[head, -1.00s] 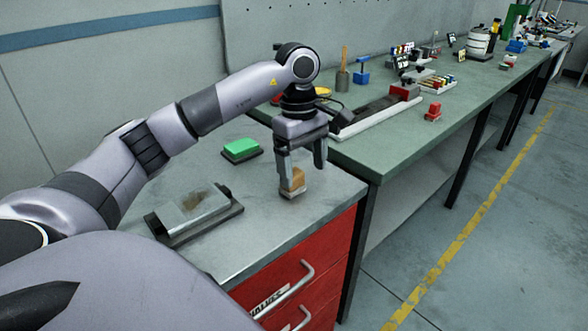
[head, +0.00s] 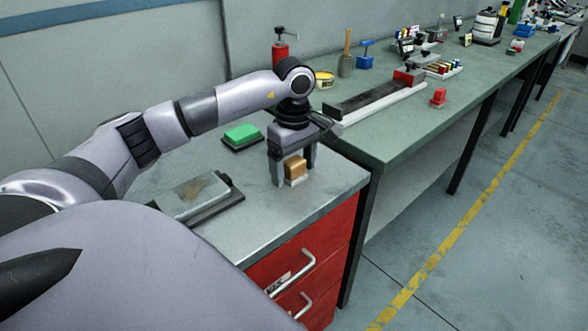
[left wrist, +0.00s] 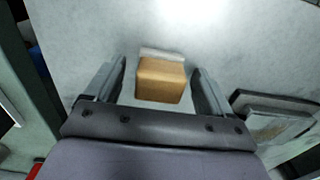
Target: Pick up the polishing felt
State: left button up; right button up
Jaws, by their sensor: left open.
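The polishing felt, which I take to be the tan block with a pale base layer (head: 296,168), stands on the grey top of the red drawer cabinet. It also shows in the left wrist view (left wrist: 162,80). My left gripper (head: 293,178) points down over it and is open. Its two fingers stand on either side of the block, with a visible gap on each side in the left wrist view. My right gripper is not in view.
A green block on a dark base (head: 242,136) lies behind and left of the felt. A grey plate on a dark stand (head: 196,195) lies to the left. The cabinet top's front edge is close. A green bench (head: 400,135) with several tools adjoins on the right.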

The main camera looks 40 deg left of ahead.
aim_at(295, 160)
pick_arm(q)
jog(key=c, duration=1.1)
notch_tip(295, 160, up, 9)
jog(key=shift+w+f, duration=0.1)
jog(key=shift+f, duration=0.05)
notch_tip(295, 160, up, 11)
jog(key=p, duration=0.4)
jog(key=shift+r, duration=0.2)
